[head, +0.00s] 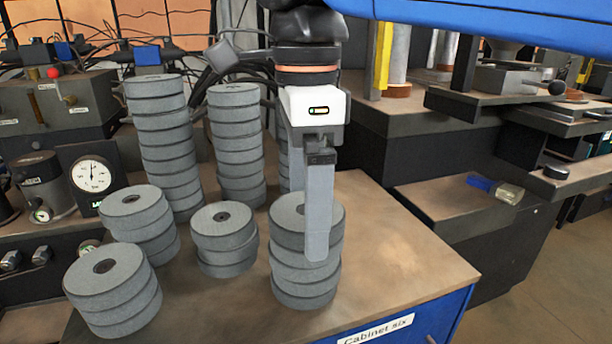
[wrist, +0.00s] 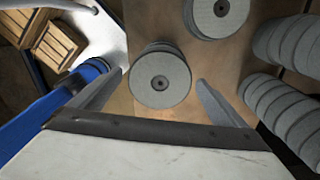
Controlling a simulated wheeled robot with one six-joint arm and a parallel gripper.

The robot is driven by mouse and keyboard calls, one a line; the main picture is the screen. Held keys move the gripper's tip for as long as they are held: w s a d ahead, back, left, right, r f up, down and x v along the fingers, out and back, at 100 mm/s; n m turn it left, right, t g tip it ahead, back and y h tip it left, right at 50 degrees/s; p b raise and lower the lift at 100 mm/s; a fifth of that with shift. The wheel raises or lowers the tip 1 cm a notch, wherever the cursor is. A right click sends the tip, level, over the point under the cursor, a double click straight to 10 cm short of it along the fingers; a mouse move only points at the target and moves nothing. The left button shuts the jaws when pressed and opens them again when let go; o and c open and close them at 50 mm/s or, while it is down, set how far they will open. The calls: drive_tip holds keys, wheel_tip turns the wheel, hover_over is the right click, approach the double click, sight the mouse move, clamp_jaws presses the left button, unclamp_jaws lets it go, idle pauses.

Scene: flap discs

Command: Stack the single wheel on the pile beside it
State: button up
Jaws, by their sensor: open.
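A pile of several grey discs (head: 288,238) stands at the front right of the cabinet top. Its top disc (wrist: 160,92) sits slightly off-centre over those below. My gripper (head: 311,225) is open over this pile, pointing down. In the wrist view its fingers (wrist: 161,79) are on either side of the top disc with gaps. One finger hides part of the pile in the head view; the other is mostly hidden. A shorter pile (head: 225,243) stands just left, and its top also shows in the wrist view (wrist: 215,18). I see no disc lying alone.
Two more low piles (head: 140,226) (head: 112,292) stand at the left. Tall disc stacks (head: 163,140) (head: 236,145) rise behind. A gauge (head: 92,178) stands at the left. The cabinet top (head: 400,265) is bare at the right, up to its edge.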

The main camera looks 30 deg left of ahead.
wheel_tip(320, 180, up, 12)
idle(0.5)
drive_tip(key=shift+w, duration=0.1)
drive_tip(key=w+d+f+n+t, duration=0.1)
drive_tip(key=w+d+f+n, duration=0.1)
drive_tip(key=w+d+f, duration=0.5)
drive_tip(key=w+d+f+n+y, duration=0.1)
drive_tip(key=w+d+f, duration=0.15)
drive_tip(key=d, duration=0.85)
drive_tip(key=w+d+f+n+t, duration=0.1)
drive_tip(key=w+d+f+n, duration=0.1)
drive_tip(key=w+d+f, duration=0.5)
drive_tip(key=s+d+f+n+t, duration=0.1)
drive_tip(key=s+d+f, duration=0.3)
drive_tip(key=d+f, duration=0.7)
drive_tip(key=s+d+f+n+t+h, duration=0.1)
drive_tip(key=s+d+f+n, duration=0.3)
drive_tip(key=d+f, duration=0.6)
drive_tip(key=s+d, duration=0.1)
drive_tip(key=d, duration=0.2)
drive_tip(key=shift+f+t, duration=0.35)
drive_tip(key=shift+t, duration=0.05)
